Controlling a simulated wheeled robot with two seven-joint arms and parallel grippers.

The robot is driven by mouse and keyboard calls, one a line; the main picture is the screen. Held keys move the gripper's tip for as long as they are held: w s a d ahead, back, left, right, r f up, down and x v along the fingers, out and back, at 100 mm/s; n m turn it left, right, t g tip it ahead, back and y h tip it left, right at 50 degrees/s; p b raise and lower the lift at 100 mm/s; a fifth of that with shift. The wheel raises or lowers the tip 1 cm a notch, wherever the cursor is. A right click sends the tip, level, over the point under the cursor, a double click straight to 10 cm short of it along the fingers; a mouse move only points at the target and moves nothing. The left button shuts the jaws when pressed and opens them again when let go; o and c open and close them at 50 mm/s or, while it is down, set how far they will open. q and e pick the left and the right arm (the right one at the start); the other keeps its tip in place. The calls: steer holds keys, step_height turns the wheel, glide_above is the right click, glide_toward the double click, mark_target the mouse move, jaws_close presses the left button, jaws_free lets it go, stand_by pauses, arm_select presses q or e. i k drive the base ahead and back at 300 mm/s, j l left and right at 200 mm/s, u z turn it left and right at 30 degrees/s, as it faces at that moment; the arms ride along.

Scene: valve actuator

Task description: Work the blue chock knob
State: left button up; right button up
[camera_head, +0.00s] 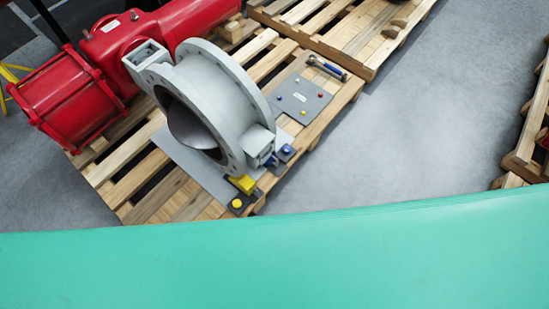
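A grey flanged valve (215,105) sits on a wooden pallet, joined to a red actuator (110,65) on its left. A blue knob (286,149) sits on a small dark plate at the right foot of the valve. Another blue part (268,160) shows just left of it, under the grey foot block. A yellow chock (243,184) with a yellow knob (237,203) sits at the front corner of the pallet. Neither of my grippers shows in the head view.
A grey panel (300,98) with several small coloured knobs and a blue-ended tool (328,68) lie on the pallet (150,205). Other pallets stand behind and at the right edge. A wide green surface (280,265) fills the bottom. Grey floor (420,120) right of the valve is clear.

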mark_target(287, 149)
steer(key=i+l+u, duration=0.1)
steer(key=u, duration=0.3)
steer(key=l+u, duration=0.2)
steer(key=u, duration=0.25)
steer(key=i+l+u, duration=0.2)
steer(key=l+u, duration=0.2)
steer(key=l, duration=0.75)
steer(key=l+u, duration=0.35)
steer(key=l, duration=0.75)
